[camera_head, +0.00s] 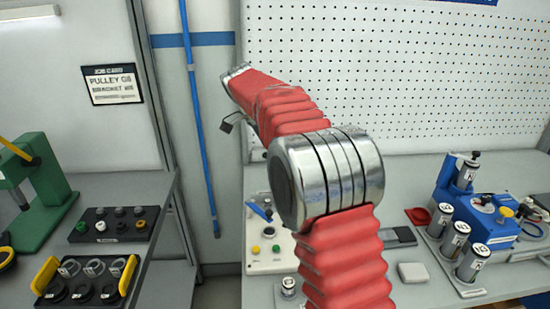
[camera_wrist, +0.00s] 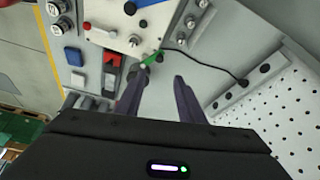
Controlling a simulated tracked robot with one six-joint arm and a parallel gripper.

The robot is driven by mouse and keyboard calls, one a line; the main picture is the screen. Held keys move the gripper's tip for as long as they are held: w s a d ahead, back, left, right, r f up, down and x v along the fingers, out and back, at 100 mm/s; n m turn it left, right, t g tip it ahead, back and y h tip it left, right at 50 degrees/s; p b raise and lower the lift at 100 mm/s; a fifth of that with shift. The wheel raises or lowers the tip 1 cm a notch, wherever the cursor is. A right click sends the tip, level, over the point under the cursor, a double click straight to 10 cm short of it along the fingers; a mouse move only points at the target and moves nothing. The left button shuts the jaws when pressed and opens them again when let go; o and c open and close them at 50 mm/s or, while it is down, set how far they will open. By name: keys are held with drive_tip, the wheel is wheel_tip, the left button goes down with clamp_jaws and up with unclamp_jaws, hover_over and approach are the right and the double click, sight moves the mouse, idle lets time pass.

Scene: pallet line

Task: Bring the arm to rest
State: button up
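My arm, in red ribbed sleeves with a silver joint, rises through the middle of the head view and bends back toward the upper left. My gripper (camera_wrist: 160,76) shows in the wrist view as two dark fingers, spread apart with nothing held between them. A white control panel (camera_wrist: 108,17) lies beyond the fingertips, with a small green-tipped piece (camera_wrist: 150,58) near the left finger. I cannot tell how far the fingertips are from the panel. In the head view the fingers cannot be made out.
Left, a green press (camera_head: 45,190) and black trays (camera_head: 113,224) stand on another bench. A pegboard (camera_head: 400,75) backs the right bench. A blue pipe (camera_head: 201,130) runs down the wall.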

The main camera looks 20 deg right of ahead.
drive_tip(key=s+a+f+n+y, duration=0.25)
drive_tip(key=s+f+n, duration=0.3)
drive_tip(key=n, duration=0.45)
drive_tip(key=s+a+r+n+t+y, duration=0.1)
drive_tip(key=s+a+n+t, duration=0.1)
drive_tip(key=s, duration=1.3)
drive_tip(key=s+a+r+n+t+y, duration=0.1)
drive_tip(key=s+n, duration=0.4)
drive_tip(key=s, duration=1)
drive_tip(key=shift+s+a+r+t, duration=0.2)
drive_tip(key=shift+a+r+t, duration=0.25)
drive_tip(key=shift+t, duration=0.75)
drive_tip(key=shift+d, duration=0.1)
